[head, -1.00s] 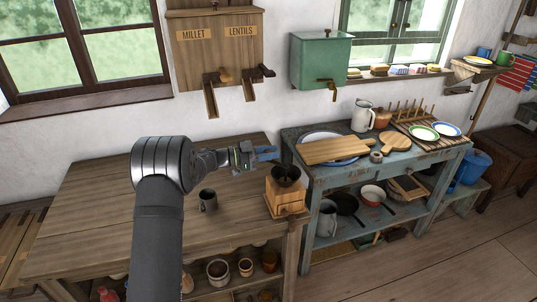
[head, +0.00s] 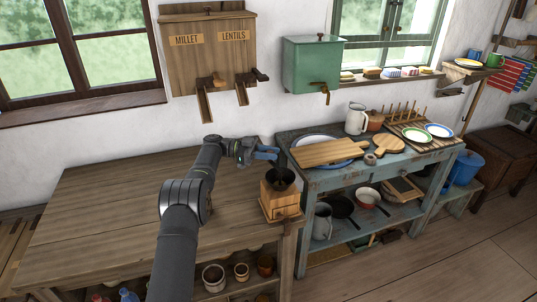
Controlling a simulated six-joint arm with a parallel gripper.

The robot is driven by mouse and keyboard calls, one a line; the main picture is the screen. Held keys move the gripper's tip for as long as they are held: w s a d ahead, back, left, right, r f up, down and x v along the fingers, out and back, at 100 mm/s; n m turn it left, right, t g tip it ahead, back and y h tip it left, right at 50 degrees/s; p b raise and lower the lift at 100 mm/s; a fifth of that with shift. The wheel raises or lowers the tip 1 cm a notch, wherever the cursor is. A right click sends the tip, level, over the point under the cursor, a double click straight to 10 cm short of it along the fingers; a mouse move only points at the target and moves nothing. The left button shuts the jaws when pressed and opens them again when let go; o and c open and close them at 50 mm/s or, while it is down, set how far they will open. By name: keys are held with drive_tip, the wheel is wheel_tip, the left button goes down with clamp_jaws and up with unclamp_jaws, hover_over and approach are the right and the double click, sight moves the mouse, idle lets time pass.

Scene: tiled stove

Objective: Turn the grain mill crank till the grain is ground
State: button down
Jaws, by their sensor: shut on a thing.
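The grain mill (head: 280,203) is a light wooden box with a drawer front and a dark round hopper (head: 280,180) on top. It stands at the right end of the brown wooden table (head: 110,215). My gripper (head: 267,153), with blue fingertips, is just behind and above the hopper, at its upper left. It is shut on what seems to be the mill crank, though the crank itself is too small and too covered to make out. Whether there is grain in the hopper is too dark to tell.
The wall bin (head: 210,50) marked MILLET and LENTILS has two chutes above the table. A blue bench (head: 313,185) with boards (head: 328,152) and a jug (head: 356,118) stands close to the right. The table's left side is clear.

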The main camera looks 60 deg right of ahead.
drive_tip(key=shift+s+d+r+m+y, duration=0.1)
drive_tip(key=shift+s+d+m+y, duration=0.15)
drive_tip(key=shift+y, duration=0.25)
idle(0.3)
drive_tip(key=c, duration=1.2)
unclamp_jaws()
drive_tip(key=shift+w+a, duration=0.1)
drive_tip(key=r, duration=0.4)
drive_tip(key=shift+s+r, duration=0.25)
drive_tip(key=s+a+r, duration=0.1)
drive_tip(key=s+r, duration=0.1)
drive_tip(key=s, duration=0.1)
drive_tip(key=s+a+r, duration=0.1)
drive_tip(key=s+r, duration=0.1)
drive_tip(key=s, duration=0.2)
drive_tip(key=s+a+r, duration=0.1)
drive_tip(key=s+r, duration=0.1)
drive_tip(key=s, duration=0.1)
drive_tip(key=shift+s+r, duration=0.25)
drive_tip(key=shift+s, duration=0.1)
